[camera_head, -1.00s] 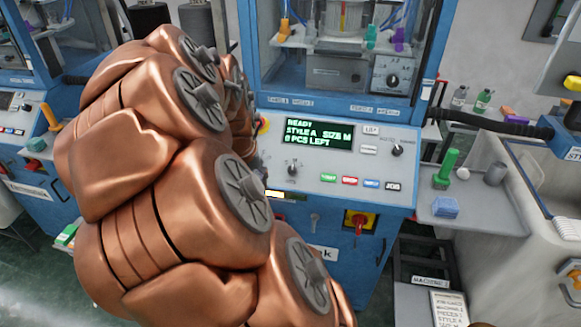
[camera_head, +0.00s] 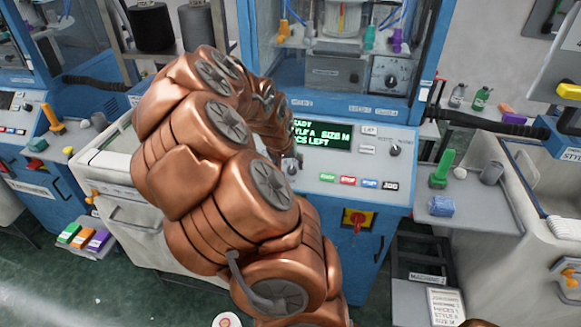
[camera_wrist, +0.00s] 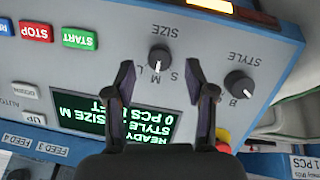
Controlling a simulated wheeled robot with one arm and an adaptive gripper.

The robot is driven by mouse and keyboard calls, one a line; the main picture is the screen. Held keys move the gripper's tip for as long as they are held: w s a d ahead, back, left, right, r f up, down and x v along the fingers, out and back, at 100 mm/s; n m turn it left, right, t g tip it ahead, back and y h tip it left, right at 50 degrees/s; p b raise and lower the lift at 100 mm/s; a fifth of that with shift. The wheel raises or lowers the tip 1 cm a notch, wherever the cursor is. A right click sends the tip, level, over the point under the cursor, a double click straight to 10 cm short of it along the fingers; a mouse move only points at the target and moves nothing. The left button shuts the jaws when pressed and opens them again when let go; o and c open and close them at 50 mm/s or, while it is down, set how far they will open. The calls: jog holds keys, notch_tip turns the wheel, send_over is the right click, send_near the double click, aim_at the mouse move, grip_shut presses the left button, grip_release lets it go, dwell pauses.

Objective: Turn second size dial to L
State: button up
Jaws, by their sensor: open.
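The size dial (camera_wrist: 160,59) is a dark round knob under the upside-down word SIZE in the wrist view, with small S, M and L letters beside it. My gripper (camera_wrist: 163,85) is open and empty. Its two dark fingers stand apart, one to each side of the size dial, seemingly short of gripping it. In the head view my arm hides the gripper.
The style dial (camera_wrist: 240,85) is close beside the right finger. Green start (camera_wrist: 76,39) and red stop (camera_wrist: 36,32) buttons lie to the left. A red and yellow switch (camera_head: 356,220) is on the blue cabinet front. A side shelf (camera_head: 455,222) holds small items.

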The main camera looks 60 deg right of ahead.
aim_at(291, 170)
jog(key=shift+p+x, duration=0.35)
jog(key=shift+x, duration=1.25)
grip_shut()
